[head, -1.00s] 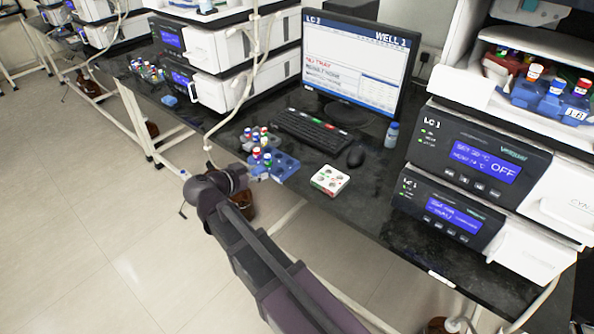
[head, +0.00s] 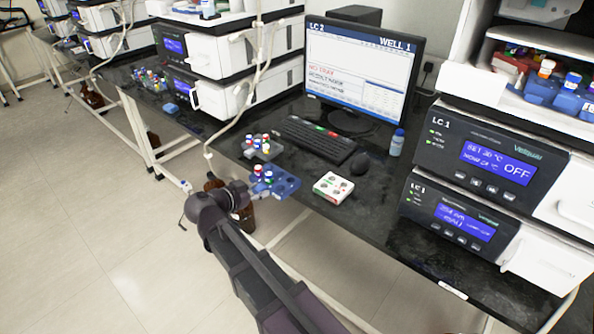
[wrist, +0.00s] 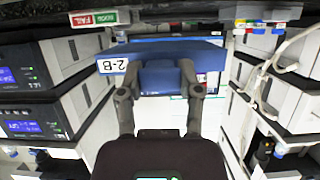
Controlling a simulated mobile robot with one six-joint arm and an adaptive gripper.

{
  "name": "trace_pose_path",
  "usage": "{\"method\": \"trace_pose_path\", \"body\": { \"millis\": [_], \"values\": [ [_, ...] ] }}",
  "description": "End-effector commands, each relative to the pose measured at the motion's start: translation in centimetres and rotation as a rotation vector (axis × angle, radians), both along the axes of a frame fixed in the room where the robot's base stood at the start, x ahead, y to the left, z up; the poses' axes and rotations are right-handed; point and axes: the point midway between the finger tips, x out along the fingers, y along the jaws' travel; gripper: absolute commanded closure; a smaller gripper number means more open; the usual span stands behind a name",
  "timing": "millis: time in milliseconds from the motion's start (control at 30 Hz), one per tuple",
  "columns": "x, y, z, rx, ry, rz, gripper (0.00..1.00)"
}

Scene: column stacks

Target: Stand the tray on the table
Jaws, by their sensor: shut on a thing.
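A blue tray (head: 286,186) with several capped vials shows in the head view at the table's front edge, just in front of a grey rack. In the wrist view the tray (wrist: 165,76) carries a "2-B" label and spans the space ahead of my fingers. My gripper (wrist: 160,88) is shut on the tray's near side.
The grey rack (head: 250,152) with vials stands behind the tray. A white box (head: 333,187) with round wells, a mouse (head: 360,164), a keyboard (head: 316,139) and a small bottle (head: 396,143) are to its right. Dark bare tabletop lies between the white box and the LC 1 units (head: 455,215).

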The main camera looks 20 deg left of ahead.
Motion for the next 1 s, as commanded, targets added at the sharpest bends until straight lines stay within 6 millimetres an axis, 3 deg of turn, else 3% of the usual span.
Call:
{"method": "trace_pose_path", "body": {
  "millis": [267,800,1000],
  "values": [
    [2.9,-0.4,-0.3,-0.001,-0.001,-0.003,1.00],
    [12.9,-2.0,-1.3,0.000,0.000,-0.003,1.00],
    [15.3,-2.4,-1.5,0.000,0.000,-0.001,1.00]
  ]
}}
